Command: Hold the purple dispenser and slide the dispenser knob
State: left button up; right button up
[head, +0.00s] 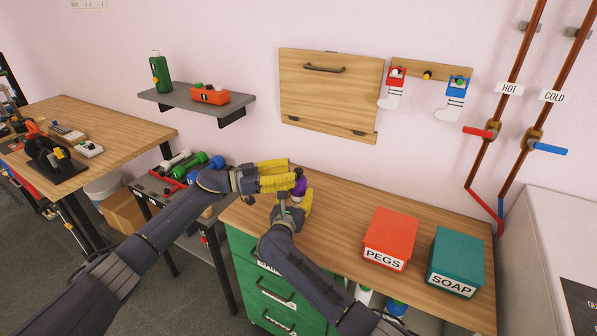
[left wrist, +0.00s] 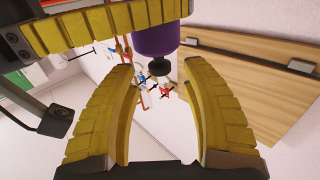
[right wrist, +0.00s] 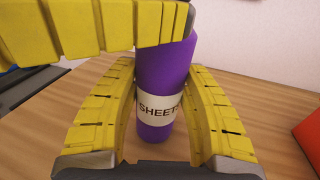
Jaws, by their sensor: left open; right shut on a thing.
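The purple dispenser (head: 299,186) is at the left part of the wooden worktop, mostly hidden by my grippers in the head view. In the right wrist view it is a purple cylinder (right wrist: 176,70) with a white label reading "SHEET…", upright between my right gripper's yellow fingers. My right gripper (head: 292,206) is shut on its body. My left gripper (head: 290,176) is open beside the dispenser's upper part. In the left wrist view the purple end of the dispenser (left wrist: 155,38) carries a dark knob (left wrist: 157,68), which lies near the open fingertips and apart from them.
A red PEGS box (head: 390,238) and a teal SOAP box (head: 456,262) stand to the right on the worktop (head: 335,215). A grey shelf (head: 196,103) and a wooden wall panel (head: 330,90) are behind. The worktop between dispenser and PEGS box is clear.

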aim_at(298, 170)
pick_arm(q)
jog(key=shift+x, duration=1.7)
